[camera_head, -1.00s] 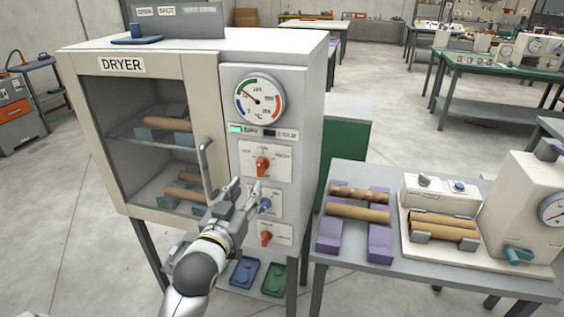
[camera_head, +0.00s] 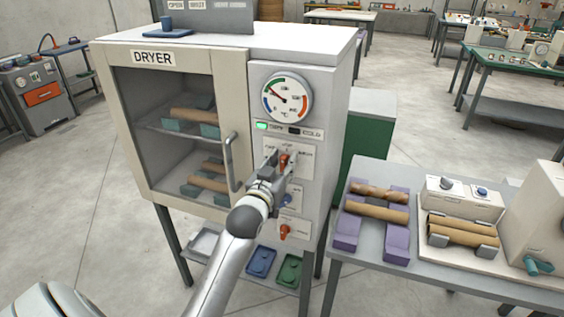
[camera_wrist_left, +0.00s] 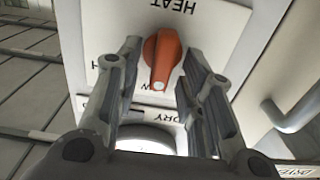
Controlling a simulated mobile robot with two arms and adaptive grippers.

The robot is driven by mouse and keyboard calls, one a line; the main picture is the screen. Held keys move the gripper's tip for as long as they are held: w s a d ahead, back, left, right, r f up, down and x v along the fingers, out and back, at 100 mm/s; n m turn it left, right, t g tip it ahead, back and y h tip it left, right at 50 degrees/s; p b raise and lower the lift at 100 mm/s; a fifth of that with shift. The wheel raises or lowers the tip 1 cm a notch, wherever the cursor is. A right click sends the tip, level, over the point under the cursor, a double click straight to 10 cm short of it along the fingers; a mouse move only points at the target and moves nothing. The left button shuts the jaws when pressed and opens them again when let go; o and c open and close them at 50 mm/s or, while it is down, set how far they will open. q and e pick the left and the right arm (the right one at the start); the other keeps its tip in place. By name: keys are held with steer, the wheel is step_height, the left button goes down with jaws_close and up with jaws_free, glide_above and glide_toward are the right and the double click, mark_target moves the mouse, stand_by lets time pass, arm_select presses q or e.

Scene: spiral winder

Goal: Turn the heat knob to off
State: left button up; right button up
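The heat knob is an orange knob on the dryer's front control panel. In the left wrist view the heat knob (camera_wrist_left: 161,57) sits on a white plate with an upside-down HEAT label, and its long body runs nearly up and down. My left gripper (camera_head: 280,163) is in front of it at the panel's upper knob plate. Its two fingers are apart, one on each side of the knob, with visible gaps on both sides, so it is open. In the head view the fingers partly cover the knob (camera_head: 285,160). My right gripper is not seen.
A blue knob (camera_head: 286,198) and a lower orange knob (camera_head: 285,231) sit below. The dryer door handle (camera_head: 230,163) stands out just left of the panel. A temperature dial (camera_head: 285,98) and a lit green DRY lamp (camera_head: 262,126) are above. A grey table (camera_head: 420,275) stands right.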

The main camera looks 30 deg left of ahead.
arm_select(q)
jaws_close()
steer(key=shift+n, duration=0.3)
steer(key=shift+a+r+n+p, duration=0.1)
steer(key=shift+a+n+p, duration=0.05)
steer(key=shift+n+p, duration=0.8)
steer(key=shift+s+a+f+n+p, duration=0.15)
steer(key=shift+n+p, duration=0.75)
steer(key=shift+n, duration=1.45)
steer(key=shift+a+f+n+p, duration=0.2)
steer(key=shift+n+p, duration=0.7)
steer(key=shift+n, duration=1.4)
